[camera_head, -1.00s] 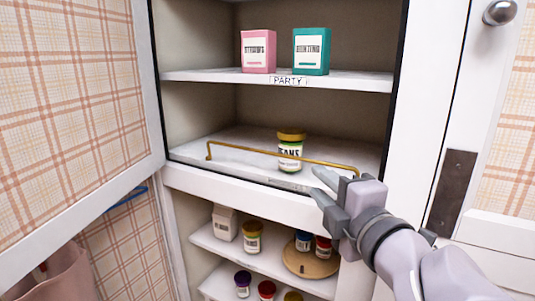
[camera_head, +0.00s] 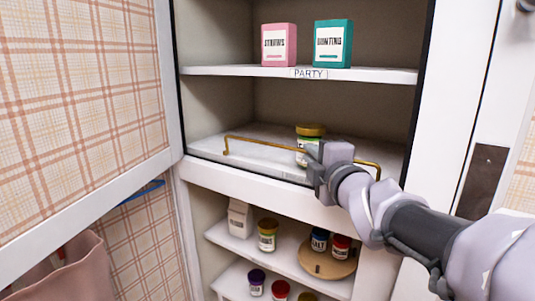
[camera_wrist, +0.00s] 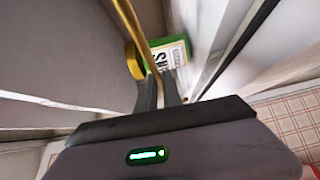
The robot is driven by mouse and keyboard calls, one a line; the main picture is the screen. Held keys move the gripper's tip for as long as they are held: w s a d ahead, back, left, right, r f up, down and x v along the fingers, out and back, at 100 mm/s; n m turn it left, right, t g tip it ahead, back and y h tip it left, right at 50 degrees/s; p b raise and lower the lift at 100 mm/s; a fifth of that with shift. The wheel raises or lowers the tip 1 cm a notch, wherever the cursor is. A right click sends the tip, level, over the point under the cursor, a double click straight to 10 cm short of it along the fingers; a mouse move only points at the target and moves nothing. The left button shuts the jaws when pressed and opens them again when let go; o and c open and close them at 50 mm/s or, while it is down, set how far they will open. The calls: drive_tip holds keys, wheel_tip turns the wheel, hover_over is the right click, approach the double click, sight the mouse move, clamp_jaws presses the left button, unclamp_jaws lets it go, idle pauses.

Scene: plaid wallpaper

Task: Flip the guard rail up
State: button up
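The guard rail (camera_head: 262,145) is a thin gold bar with bent ends, running along the front of the middle shelf (camera_head: 215,150). In the wrist view the rail (camera_wrist: 131,30) comes down from the top and reaches the gap between my fingers. My gripper (camera_head: 314,166) is at the right part of the rail, in front of the jar, and hides a piece of both. In the wrist view my gripper (camera_wrist: 160,92) has its two fingers close together with a narrow gap. I cannot tell whether they pinch the rail. A green jar (camera_head: 308,140) with a gold lid stands behind the rail.
A pink box (camera_head: 279,46) and a teal box (camera_head: 333,44) stand on the shelf above, labelled PARTY. Jars, a carton (camera_head: 240,219) and a round wooden tray (camera_head: 312,264) are on the shelves below. An open plaid door (camera_head: 80,90) is at the left.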

clamp_jaws()
drive_tip(key=r+p, duration=0.1)
drive_tip(key=p, duration=0.2)
drive_tip(key=shift+w+d+r+m+g, duration=0.1)
drive_tip(key=shift+m+g, duration=0.2)
drive_tip(key=shift+w+d+p, duration=0.1)
drive_tip(key=shift+w+p, duration=0.05)
drive_tip(key=shift+p, duration=0.9)
drive_tip(key=shift+w+d+g+p, duration=0.1)
drive_tip(key=shift+w+g+p, duration=0.05)
drive_tip(key=shift+g+p, duration=0.2)
drive_tip(key=shift+f+m, duration=0.3)
drive_tip(key=shift+f, duration=0.1)
drive_tip(key=o, duration=0.6)
unclamp_jaws()
